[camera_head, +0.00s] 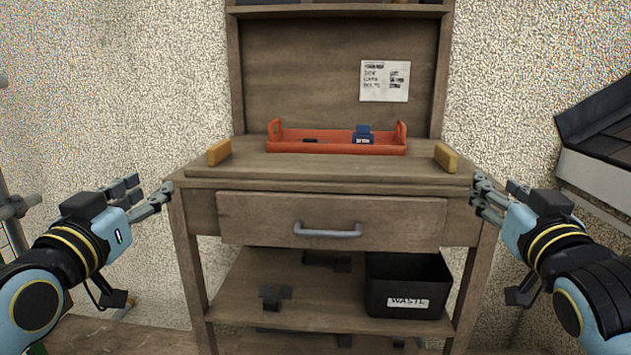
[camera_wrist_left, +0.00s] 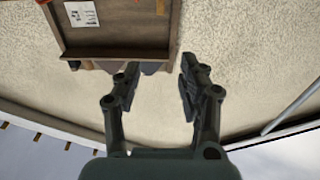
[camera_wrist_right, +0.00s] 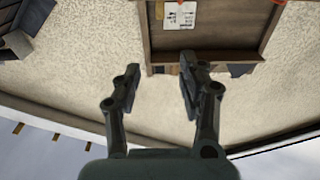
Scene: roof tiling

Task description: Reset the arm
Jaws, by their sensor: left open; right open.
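My left gripper (camera_head: 150,196) is at the left of the head view, beside the left end of the workbench (camera_head: 330,178). It is open and empty; its two fingers stand apart in the left wrist view (camera_wrist_left: 158,88). My right gripper (camera_head: 482,196) is at the right, beside the bench's right end. It is open and empty, with its fingers apart in the right wrist view (camera_wrist_right: 160,88). From the head view I cannot tell whether either gripper touches the bench.
A red tray (camera_head: 330,147) on the bench top holds a blue item (camera_head: 363,134) and a dark item. Yellow blocks (camera_head: 219,152) (camera_head: 446,158) stand at both ends. The drawer (camera_head: 270,216) is shut. A black waste bin (camera_head: 408,270) stands on the lower shelf. Dark roofing (camera_head: 600,120) is at right.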

